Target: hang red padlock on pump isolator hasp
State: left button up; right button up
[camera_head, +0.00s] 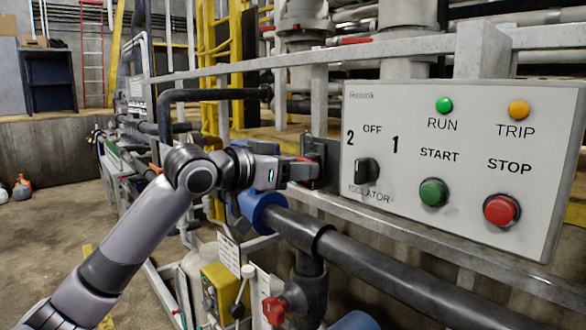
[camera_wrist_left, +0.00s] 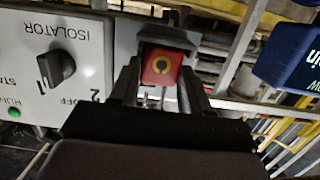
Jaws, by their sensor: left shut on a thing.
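My left gripper (camera_head: 300,168) reaches in from the left and is shut on the red padlock (camera_wrist_left: 161,66). In the head view only a little red shows at the fingertips. A dark grey bracket (camera_head: 322,160), which looks like the hasp, stands at the left edge of the isolator panel (camera_head: 450,125), right at the fingertips. I cannot tell whether the shackle passes through it. The black isolator knob (camera_head: 367,170) is on the panel. My right gripper is not in view.
The panel also carries a green START button (camera_head: 433,192) and a red STOP button (camera_head: 501,210). A grey rail (camera_head: 420,225) runs below the panel. A thick black pipe (camera_head: 400,275) and a red valve handle (camera_head: 274,310) lie below my gripper. Open floor is at the left.

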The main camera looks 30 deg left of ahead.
pick_arm(q)
jog(key=shift+f, duration=0.15)
dwell(0.4)
jog(key=o, duration=1)
jog(key=shift+c, duration=0.3)
jog(key=shift+s+a, duration=0.1)
jog(key=shift+s, duration=0.05)
jog(key=b+v, duration=0.1)
jog(key=v, duration=0.5)
jog(key=shift+s, duration=0.35)
jog(key=shift+a, duration=0.1)
